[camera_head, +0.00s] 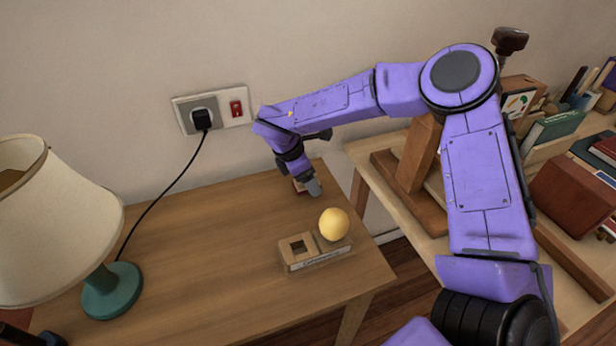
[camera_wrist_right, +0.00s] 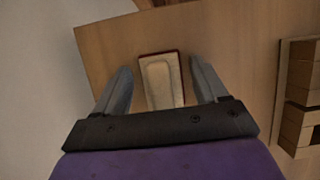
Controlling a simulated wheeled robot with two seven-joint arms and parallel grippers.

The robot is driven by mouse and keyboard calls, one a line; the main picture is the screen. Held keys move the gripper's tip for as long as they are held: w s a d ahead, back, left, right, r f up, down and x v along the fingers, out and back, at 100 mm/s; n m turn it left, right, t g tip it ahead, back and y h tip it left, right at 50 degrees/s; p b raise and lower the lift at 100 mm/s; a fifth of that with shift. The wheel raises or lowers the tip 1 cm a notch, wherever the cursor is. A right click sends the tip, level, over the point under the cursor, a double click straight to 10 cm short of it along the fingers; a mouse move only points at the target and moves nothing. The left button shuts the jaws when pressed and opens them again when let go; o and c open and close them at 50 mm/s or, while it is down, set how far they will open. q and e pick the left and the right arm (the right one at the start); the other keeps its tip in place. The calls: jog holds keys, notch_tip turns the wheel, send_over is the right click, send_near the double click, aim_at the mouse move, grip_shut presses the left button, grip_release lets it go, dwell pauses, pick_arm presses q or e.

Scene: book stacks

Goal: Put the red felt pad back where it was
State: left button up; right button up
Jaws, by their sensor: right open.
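A small rectangular piece with a dark red edge (camera_wrist_right: 161,80) lies on the wooden table (camera_head: 190,250), near its back right corner. Its middle is pale cream, so I cannot tell whether it is the red felt pad alone or has something on it. In the head view it is mostly hidden behind my right gripper (camera_head: 308,186). In the right wrist view, my right gripper (camera_wrist_right: 162,88) is open, with one finger on each side of the piece and gaps between. Dark parts at the lower left corner may be my left gripper; its jaws do not show clearly.
A wooden block (camera_head: 292,266) with a square hole, a label and a yellow ball (camera_head: 334,224) stands near the table's right edge. A lamp (camera_head: 112,290) stands at left, its cord running to a wall socket (camera_head: 201,118). The table's middle is clear.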

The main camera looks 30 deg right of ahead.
jog(key=shift+r+p, duration=0.35)
jog(key=shift+p, duration=0.05)
jog(key=v, duration=1.1)
jog(key=shift+r, duration=0.25)
jog(key=shift+a, duration=0.15)
